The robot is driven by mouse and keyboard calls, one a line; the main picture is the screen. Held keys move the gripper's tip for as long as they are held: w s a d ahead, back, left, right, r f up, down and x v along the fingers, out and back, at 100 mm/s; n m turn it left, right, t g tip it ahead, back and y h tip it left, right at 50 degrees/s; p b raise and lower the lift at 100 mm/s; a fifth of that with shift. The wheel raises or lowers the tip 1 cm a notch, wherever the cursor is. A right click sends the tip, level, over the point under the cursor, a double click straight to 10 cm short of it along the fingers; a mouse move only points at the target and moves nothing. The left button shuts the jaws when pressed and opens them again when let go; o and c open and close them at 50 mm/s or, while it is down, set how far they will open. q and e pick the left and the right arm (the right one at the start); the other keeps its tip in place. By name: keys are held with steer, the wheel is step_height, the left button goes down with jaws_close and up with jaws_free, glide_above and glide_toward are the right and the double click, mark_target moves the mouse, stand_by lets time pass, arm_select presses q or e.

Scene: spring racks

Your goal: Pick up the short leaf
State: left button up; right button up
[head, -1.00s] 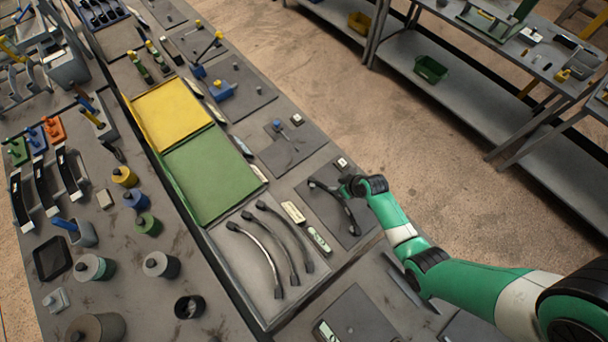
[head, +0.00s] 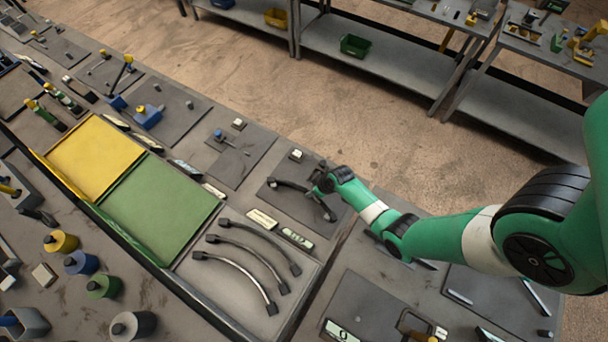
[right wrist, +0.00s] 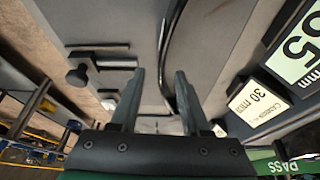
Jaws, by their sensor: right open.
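A short dark curved leaf (head: 288,185) lies on a dark mat (head: 262,200) on the bench, shorter than the leaves in the tray. My right gripper (head: 318,192) is over its middle, partly hiding it. In the right wrist view my right gripper (right wrist: 160,85) is open, and a dark curved strip (right wrist: 166,45), which looks like the leaf, runs toward the space between the fingers, nearer the right finger. I cannot tell whether they touch. My left gripper is not in view.
A grey tray (head: 190,285) with three longer curved leaves lies left of the mat. Label plates (head: 262,219) lie between tray and mat; a 30 mm label (right wrist: 258,102) shows in the wrist view. A green panel (head: 160,205) and yellow panel (head: 95,158) lie farther left.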

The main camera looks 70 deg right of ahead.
mark_target(308, 190)
steer(key=b+x, duration=0.3)
steer(key=x, duration=0.2)
steer(key=shift+a, duration=0.15)
steer(key=shift+r, duration=0.1)
jaws_close()
stand_by(0.9)
steer(key=shift+w+r, duration=0.1)
